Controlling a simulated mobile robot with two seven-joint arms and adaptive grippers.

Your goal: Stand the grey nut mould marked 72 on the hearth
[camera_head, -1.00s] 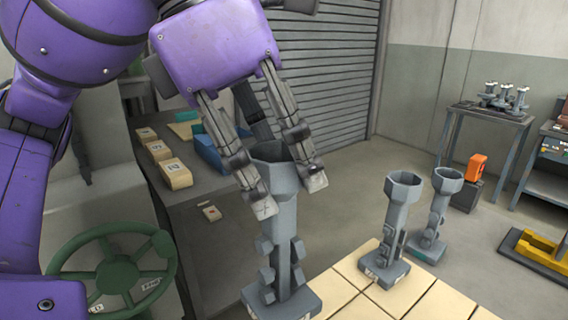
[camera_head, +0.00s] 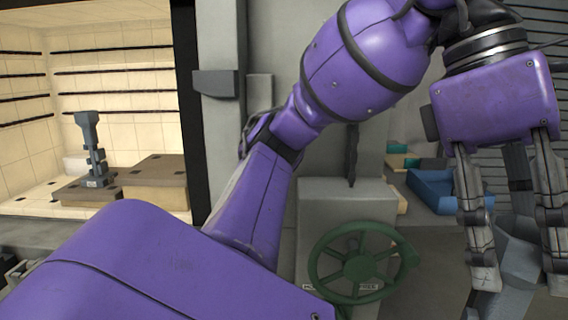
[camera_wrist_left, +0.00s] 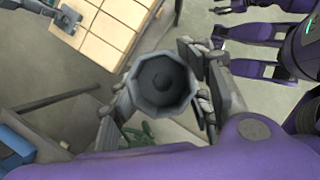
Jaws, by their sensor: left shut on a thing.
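My left gripper (camera_head: 521,278) is at the right edge of the head view, fingers pointing down, shut on a grey mould (camera_head: 516,248). In the left wrist view the mould's eight-sided cup (camera_wrist_left: 162,80) shows from above between the fingers. Its lower part is out of the head view, and I cannot read its mark. The lit hearth (camera_head: 30,205) is at the far left of the head view, with a pale tiled floor and walls.
A brown block (camera_head: 150,180) sits beside that mould in the hearth. A dark upright edge (camera_head: 186,90) bounds the opening. A green handwheel (camera_head: 357,268) and a blue bin (camera_head: 450,190) lie between hearth and gripper. Pale tiles (camera_wrist_left: 110,25) show in the left wrist view.

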